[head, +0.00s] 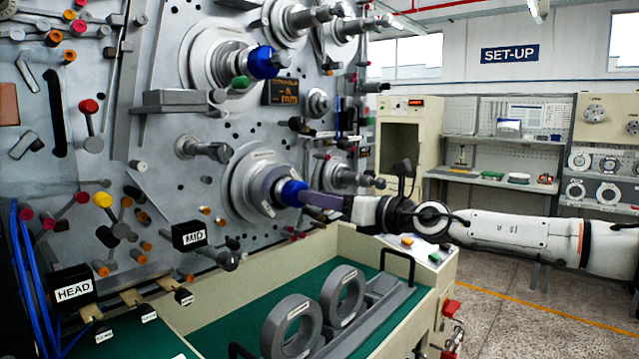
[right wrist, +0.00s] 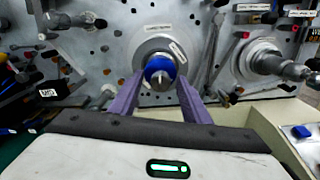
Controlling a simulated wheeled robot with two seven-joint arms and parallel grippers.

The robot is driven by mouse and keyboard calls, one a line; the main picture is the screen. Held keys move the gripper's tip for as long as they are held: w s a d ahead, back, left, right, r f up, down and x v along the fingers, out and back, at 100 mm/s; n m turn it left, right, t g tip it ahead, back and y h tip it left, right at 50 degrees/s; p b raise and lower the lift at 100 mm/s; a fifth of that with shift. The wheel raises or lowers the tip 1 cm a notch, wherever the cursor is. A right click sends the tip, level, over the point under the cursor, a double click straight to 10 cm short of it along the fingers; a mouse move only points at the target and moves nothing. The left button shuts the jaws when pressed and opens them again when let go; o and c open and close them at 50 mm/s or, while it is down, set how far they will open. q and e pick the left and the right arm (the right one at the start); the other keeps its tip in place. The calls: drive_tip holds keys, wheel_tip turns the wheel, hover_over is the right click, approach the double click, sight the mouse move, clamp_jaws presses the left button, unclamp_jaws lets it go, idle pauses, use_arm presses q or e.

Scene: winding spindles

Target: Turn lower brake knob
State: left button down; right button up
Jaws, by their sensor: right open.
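The lower brake knob (head: 291,192) is blue and sits at the centre of the lower large grey spindle disc (head: 250,183) on the machine panel. In the right wrist view the blue knob (right wrist: 160,68) shows ahead, between the two purple fingers. My right gripper (head: 306,197) reaches in from the right, its fingers at the knob. The fingers stand open on either side of it; I cannot tell whether they touch it. A second blue knob (head: 263,62) is on the upper spindle. My left gripper is not in view.
Two grey rings (head: 291,327) stand in a green-lined tray (head: 224,336) below the spindle. Several rods and coloured pegs stick out of the panel at left. Another spindle (right wrist: 262,62) stands to the right in the wrist view. Floor (head: 520,300) is clear at right.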

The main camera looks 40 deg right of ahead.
drive_tip(key=shift+w+p, duration=0.3)
drive_tip(key=shift+w, duration=0.05)
drive_tip(key=shift+c, duration=0.3)
drive_tip(key=c, duration=1)
